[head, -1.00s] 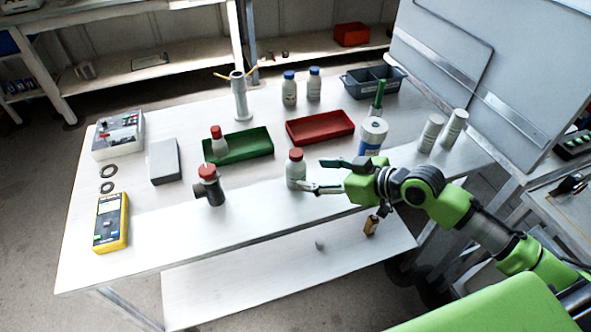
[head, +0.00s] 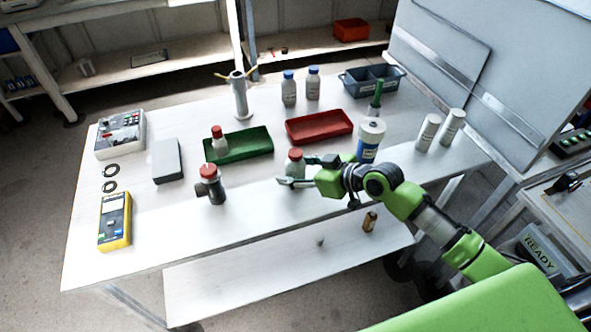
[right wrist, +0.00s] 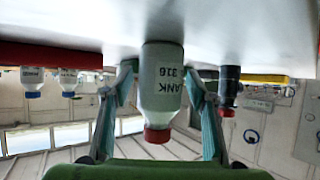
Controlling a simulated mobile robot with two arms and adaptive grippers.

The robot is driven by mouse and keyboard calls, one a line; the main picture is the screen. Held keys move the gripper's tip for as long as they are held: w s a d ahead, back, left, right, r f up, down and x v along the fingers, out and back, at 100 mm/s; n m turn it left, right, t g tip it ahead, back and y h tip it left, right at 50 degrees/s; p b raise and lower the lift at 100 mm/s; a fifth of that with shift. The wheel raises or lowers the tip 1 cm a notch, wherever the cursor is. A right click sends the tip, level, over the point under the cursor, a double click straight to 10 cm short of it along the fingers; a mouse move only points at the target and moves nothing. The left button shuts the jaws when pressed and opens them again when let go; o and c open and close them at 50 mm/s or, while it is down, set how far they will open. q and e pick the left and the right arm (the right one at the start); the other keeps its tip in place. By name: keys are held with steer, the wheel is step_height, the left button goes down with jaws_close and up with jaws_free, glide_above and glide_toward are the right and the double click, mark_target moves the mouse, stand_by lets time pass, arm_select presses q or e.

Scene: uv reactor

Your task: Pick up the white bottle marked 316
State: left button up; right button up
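The white bottle marked 316 (head: 295,167) has a red cap and stands upright near the front edge of the white table. In the right wrist view, which is upside down, the bottle (right wrist: 161,82) shows the letters "ANK 316". My right gripper (head: 298,172) is open, with one finger on either side of the bottle. In the right wrist view the gripper's fingers (right wrist: 159,72) flank the bottle; a gap shows on the left, and the right finger looks very close to it. My left gripper is not in view.
A dark red-capped bottle (head: 211,185) stands to the left. A green tray (head: 255,150) holds another red-capped white bottle (head: 219,143). A red tray (head: 318,138) lies behind the gripper, and a blue-white container (head: 370,141) stands to its right. Bare table lies in front.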

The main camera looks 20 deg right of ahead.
steer(key=c, duration=1)
steer(key=shift+r, duration=0.15)
